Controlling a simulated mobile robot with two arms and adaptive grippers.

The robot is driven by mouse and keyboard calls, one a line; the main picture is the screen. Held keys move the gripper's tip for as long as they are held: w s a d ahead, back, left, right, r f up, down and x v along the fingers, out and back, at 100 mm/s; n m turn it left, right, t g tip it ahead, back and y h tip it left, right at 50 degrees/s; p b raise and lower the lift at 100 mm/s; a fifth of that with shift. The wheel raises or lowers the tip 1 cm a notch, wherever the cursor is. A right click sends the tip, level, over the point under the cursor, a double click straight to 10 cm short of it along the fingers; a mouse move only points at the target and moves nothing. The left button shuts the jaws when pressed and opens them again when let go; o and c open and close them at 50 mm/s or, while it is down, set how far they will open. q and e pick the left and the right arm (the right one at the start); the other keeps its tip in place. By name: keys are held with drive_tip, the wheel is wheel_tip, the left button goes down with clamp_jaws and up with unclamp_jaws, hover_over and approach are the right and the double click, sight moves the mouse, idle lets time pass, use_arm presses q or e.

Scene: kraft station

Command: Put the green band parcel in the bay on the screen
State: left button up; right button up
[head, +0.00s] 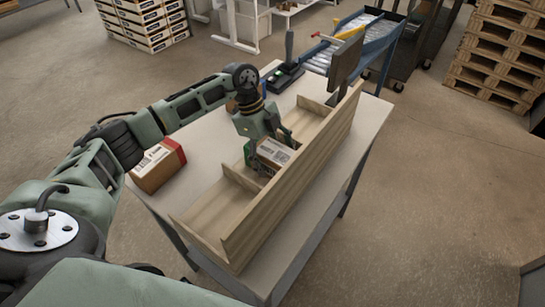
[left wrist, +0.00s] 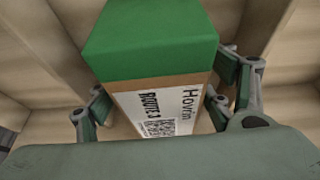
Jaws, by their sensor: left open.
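The green band parcel (head: 273,153) is a brown box with a green end and a white label. It sits in the middle bay of the wooden rack (head: 240,222). In the left wrist view the parcel (left wrist: 150,45) shows its green end and a label reading "Hovrin" and "ROUTE 3". My left gripper (head: 270,145) is open over it, with one finger (left wrist: 165,105) pair spread to either side; contact cannot be told. The screen (head: 345,64) stands behind the rack, and its face cannot be read from here. My right gripper is out of view.
A red band parcel (head: 157,166) lies on the table (head: 205,135) left of the rack. The near bay (head: 215,207) and far bay (head: 308,118) look empty. A black control box with a green light (head: 283,77) and a blue-framed roller conveyor (head: 370,35) are at the back.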

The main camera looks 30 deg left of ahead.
use_arm(q)
drive_tip(key=shift+r, duration=0.2)
drive_tip(key=shift+a+r, duration=0.15)
drive_tip(key=shift+r, duration=0.1)
drive_tip(key=b+v, duration=0.2)
drive_tip(key=v, duration=0.8)
drive_tip(key=shift+w+a+r+b, duration=0.15)
drive_tip(key=shift+r+b, duration=0.1)
drive_tip(key=shift+b, duration=0.15)
drive_tip(key=shift+a+r, duration=0.15)
drive_tip(key=shift+r, duration=0.25)
